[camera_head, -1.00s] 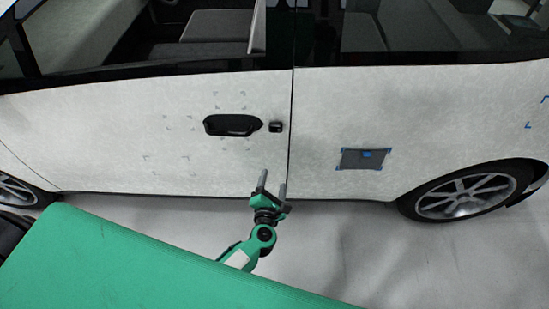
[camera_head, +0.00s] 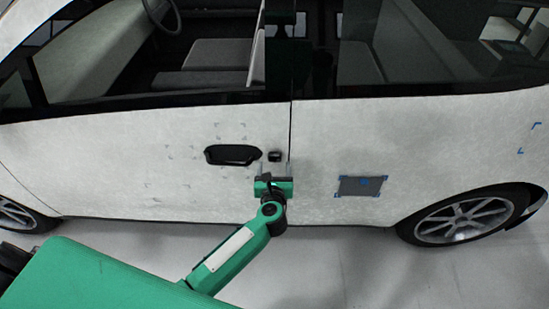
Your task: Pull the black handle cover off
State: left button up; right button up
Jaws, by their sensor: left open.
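The black handle cover (camera_head: 274,156) is a small dark block on the white car door, just right of the black door handle recess (camera_head: 232,155). My left gripper (camera_head: 274,168) is open just below the cover, its two grey fingers pointing up toward the door on either side of it. I cannot tell whether the fingers touch the cover or the door. The green gripper body hides the door panel below. My right gripper is not in view.
The white car (camera_head: 120,165) fills the view, with a door seam right of the cover. A grey patch with blue corners (camera_head: 361,187) is on the panel at right. A rear wheel (camera_head: 465,219) stands lower right. Grey floor (camera_head: 330,265) is clear below.

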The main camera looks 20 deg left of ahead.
aim_at(274, 159)
pick_arm(q)
jog(key=x, duration=0.3)
jog(key=shift+w, duration=0.3)
jog(key=shift+w+a+f, duration=0.15)
jog(key=shift+w+a, duration=0.05)
jog(key=shift+w, duration=0.25)
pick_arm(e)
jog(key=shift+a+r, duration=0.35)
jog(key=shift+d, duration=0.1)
pick_arm(q)
jog(key=shift+c, duration=0.8)
jog(key=c, duration=0.7)
jog(key=shift+o, duration=1.2)
jog(key=c, duration=0.6)
jog(key=shift+o, duration=0.2)
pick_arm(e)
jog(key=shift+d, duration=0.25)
